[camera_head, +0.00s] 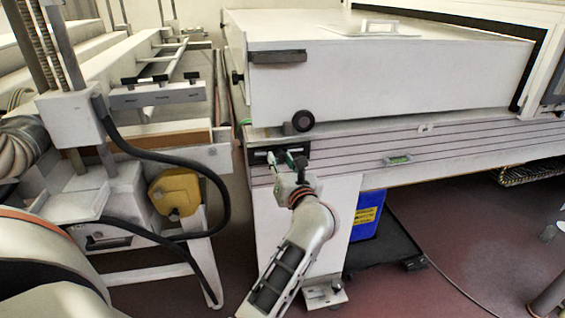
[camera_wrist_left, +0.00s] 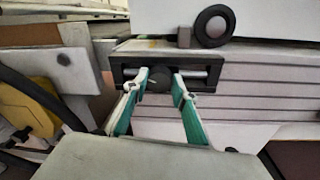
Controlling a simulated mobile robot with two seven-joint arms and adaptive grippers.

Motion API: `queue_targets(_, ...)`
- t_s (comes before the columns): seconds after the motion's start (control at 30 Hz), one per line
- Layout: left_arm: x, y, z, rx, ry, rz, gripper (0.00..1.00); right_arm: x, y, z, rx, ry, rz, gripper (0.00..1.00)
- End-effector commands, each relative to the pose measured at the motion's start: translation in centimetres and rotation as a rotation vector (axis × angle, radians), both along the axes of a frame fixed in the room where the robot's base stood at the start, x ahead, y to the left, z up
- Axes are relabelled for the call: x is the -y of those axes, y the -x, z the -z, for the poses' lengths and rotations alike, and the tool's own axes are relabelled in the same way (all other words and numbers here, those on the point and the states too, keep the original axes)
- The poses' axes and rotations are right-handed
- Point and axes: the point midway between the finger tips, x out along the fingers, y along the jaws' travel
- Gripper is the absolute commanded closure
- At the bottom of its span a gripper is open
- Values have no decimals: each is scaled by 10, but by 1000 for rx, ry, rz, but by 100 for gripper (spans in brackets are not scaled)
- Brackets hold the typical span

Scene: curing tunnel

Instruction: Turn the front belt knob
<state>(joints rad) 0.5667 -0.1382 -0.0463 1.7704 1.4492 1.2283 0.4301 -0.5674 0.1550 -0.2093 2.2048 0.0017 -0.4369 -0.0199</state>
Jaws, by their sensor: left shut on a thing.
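The front belt knob (camera_wrist_left: 160,78) is a dark round knob in a black bracket with a pale rod, on the machine's ribbed side rail. In the left wrist view the two green-backed fingers of my left gripper (camera_wrist_left: 159,84) stand on either side of it, shut on it. In the head view my left gripper (camera_head: 285,165) reaches up to the black bracket (camera_head: 262,156) at the rail's left end, and the fingers cover the knob. My right gripper is not in view.
A large white machine housing (camera_head: 390,80) with a black round wheel (camera_head: 303,121) sits above the rail. A blue bin (camera_head: 368,214) stands below on a dark dolly. At left are a yellow box (camera_head: 175,192) and a black cable (camera_head: 160,157). Open floor lies at right.

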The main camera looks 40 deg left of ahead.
Motion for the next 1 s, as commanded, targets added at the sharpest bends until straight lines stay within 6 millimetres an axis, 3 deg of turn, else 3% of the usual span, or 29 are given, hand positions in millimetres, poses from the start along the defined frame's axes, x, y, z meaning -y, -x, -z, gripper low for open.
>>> queue_targets(0.4, 0, 1, 2, 154, 136, -1, 95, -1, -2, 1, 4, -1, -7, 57)
queue_targets(0.97, 0, 0, 1, 179, 157, 0, 95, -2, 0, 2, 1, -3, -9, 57)
queue_targets(1.0, 0, 0, 1, 179, 157, 0, 66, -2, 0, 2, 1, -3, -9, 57)
